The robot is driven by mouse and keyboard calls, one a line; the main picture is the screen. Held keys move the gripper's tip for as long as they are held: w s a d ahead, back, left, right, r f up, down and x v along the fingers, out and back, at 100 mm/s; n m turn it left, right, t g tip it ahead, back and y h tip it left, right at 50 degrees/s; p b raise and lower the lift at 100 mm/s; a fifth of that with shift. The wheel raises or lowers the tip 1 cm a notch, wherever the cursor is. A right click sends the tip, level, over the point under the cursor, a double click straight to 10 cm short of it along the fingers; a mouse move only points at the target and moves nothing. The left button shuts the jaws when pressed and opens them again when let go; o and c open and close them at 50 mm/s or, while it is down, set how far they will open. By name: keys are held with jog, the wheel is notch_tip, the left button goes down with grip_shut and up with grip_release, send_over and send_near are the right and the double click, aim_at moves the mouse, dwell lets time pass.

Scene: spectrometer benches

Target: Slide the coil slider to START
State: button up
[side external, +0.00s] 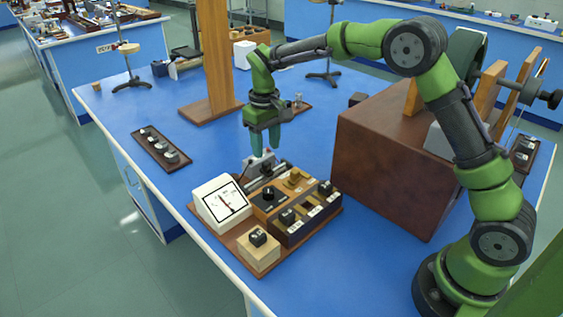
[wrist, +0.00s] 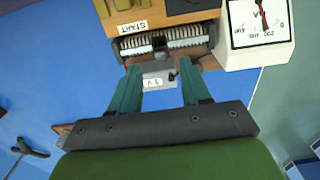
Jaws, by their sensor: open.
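The coil (wrist: 188,40) is a pale wound rod in a dark frame, and it also shows on the instrument board in the side view (side external: 266,177). The coil slider (wrist: 160,44) is a small dark block near the middle of the coil. The START label (wrist: 133,27) is beside the coil, towards its left end in the wrist view. My gripper (wrist: 158,76) is open, pointing down, with its green fingers (side external: 264,148) on either side of a grey block marked 3 V (wrist: 157,80). No contact with the slider shows. The slider is hard to make out in the side view.
A white meter (side external: 220,203) stands beside the coil. Several black knobs sit on the board's front block (side external: 305,213). A large brown box (side external: 385,165) stands to the right and a wooden post (side external: 216,60) behind.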

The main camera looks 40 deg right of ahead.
aim_at(267, 162)
notch_tip(267, 162, down, 5)
jog(key=shift+f, duration=0.1)
dwell(0.3)
grip_shut()
